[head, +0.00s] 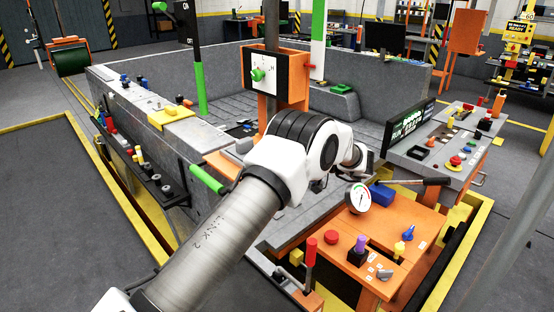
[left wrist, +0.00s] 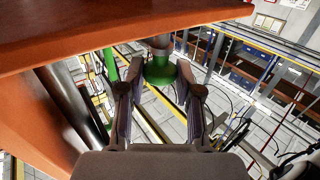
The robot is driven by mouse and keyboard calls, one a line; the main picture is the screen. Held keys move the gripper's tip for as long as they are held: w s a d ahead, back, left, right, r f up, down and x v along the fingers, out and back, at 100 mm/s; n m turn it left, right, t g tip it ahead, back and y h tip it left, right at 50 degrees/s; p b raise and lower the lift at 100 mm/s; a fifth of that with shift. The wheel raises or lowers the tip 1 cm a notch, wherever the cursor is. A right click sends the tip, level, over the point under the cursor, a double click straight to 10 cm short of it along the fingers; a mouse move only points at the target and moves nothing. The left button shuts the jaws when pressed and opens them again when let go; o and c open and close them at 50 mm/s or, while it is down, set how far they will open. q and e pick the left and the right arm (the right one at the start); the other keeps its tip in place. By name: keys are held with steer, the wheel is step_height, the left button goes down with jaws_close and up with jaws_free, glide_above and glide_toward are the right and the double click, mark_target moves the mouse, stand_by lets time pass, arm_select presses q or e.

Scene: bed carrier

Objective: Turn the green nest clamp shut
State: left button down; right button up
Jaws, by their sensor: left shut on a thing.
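In the left wrist view my left gripper (left wrist: 160,76) has its two fingers on either side of a green round part, the green nest clamp (left wrist: 160,68), and is shut on it. A grey post or cap shows above the green part. How far the clamp is turned cannot be told. In the head view my left arm reaches in from the lower left to the middle. The gripper and the held clamp cannot be made out there. My right gripper is in neither view.
An orange panel (left wrist: 55,110) is close above and left of the gripper in the wrist view. In the head view, an orange post box (head: 294,66) with a green knob (head: 258,75) stands behind the arm. An orange table (head: 325,252) with a gauge (head: 358,197) is at right.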

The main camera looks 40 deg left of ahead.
arm_select(q)
steer(key=shift+g, duration=0.4)
steer(key=c, duration=1.1)
jaws_free()
steer(key=shift+c, duration=0.2)
steer(key=o, duration=0.3)
steer(key=shift+a, duration=0.15)
steer(key=shift+o, duration=0.2)
